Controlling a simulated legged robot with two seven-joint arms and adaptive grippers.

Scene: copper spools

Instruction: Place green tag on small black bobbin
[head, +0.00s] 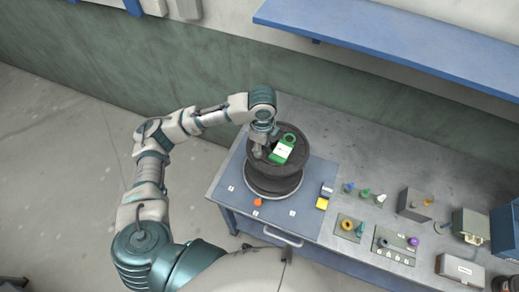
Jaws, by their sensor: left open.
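A green tag with a white label (282,152) lies on the top of a black bobbin (277,182). The bobbin stands upright on the blue mat (229,203) at the left end of the table. My left gripper (262,153) is open, over the bobbin's top just left of the tag. Its fingers are small and partly hidden, and I cannot tell whether they touch the tag. My right gripper is out of view.
An orange piece (257,202) and a yellow block (322,203) lie near the bobbin. Small trays (394,245) with coloured parts and several boxes fill the table's right side. A blue shelf (390,45) hangs on the wall above. Bare tabletop shows behind the bobbin.

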